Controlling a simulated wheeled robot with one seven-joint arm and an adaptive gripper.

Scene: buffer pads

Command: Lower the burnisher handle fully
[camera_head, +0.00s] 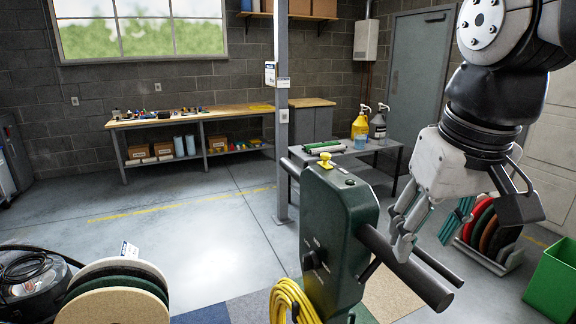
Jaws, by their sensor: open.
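The burnisher's dark green upright head (338,235) stands in the centre foreground, with a yellow knob on top and a dial on its face. A dark bar handle (405,268) sticks out from its right side toward the lower right. A shorter stub of bar shows on its left. My gripper (438,232) hangs from the upper right with its fingers spread, just above and beside the right-hand bar. One finger overlaps the bar in the picture; I cannot tell whether it touches. The burnisher's lower body is out of frame.
A yellow cord (292,303) hangs on the burnisher's front. A small grey table (345,153) with bottles stands behind it. A rack of coloured pads (490,228) and a green bin (553,280) are at right. A post (282,110) rises behind. Floor at left-centre is clear.

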